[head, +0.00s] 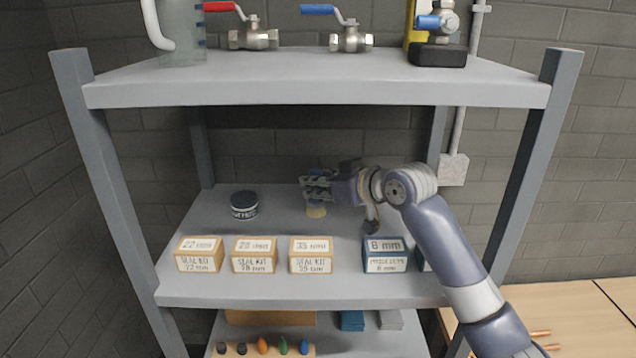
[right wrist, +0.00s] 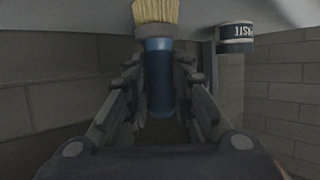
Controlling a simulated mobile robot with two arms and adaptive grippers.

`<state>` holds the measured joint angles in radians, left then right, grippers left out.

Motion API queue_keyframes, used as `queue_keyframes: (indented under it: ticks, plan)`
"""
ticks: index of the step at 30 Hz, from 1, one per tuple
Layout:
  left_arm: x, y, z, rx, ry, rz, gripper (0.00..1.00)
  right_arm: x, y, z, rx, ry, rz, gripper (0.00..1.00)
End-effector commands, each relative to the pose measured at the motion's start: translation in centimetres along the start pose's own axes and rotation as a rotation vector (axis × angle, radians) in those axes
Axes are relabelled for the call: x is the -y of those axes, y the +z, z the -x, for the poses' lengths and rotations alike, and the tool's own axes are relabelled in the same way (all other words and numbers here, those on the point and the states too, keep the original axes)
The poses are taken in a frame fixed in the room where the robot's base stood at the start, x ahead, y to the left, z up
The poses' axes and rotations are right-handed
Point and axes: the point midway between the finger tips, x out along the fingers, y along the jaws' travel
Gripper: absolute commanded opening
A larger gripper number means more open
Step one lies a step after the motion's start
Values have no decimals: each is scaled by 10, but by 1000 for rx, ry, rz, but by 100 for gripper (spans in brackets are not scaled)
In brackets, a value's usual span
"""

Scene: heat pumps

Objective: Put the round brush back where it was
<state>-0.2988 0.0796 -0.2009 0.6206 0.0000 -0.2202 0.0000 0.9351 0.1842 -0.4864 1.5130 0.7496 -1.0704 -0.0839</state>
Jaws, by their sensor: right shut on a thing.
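The round brush has a blue handle (right wrist: 158,75), a grey collar and pale bristles (right wrist: 156,12). In the head view its bristle end (head: 316,211) points down over the middle shelf, near the back centre. I cannot tell whether the bristles touch the shelf. My right gripper (head: 318,186) is shut on the brush handle, with its fingers on both sides of it in the right wrist view (right wrist: 158,90). The fingers hide much of the handle in the head view. My left gripper is not in view.
A dark paste tin (head: 244,205) stands left of the brush; the right wrist view shows it too (right wrist: 235,38). The upper shelf (head: 310,94) hangs above.

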Motion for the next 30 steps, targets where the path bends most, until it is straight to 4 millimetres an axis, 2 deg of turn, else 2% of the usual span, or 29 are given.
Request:
queue_keyframes:
  ticks: [8,9,12,21,25,30]
  plan:
    - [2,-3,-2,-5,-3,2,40,0,9,-4,2,0,-1,0]
    - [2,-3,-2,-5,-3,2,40,0,10,-4,3,0,-1,24]
    - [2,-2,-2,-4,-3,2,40,0,12,-4,6,-1,-2,42]
    - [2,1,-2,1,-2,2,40,0,14,-6,12,-2,-3,42]
    - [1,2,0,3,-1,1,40,1,6,-2,12,-2,-3,42]
    - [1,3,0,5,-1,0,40,-1,3,24,6,1,0,42]
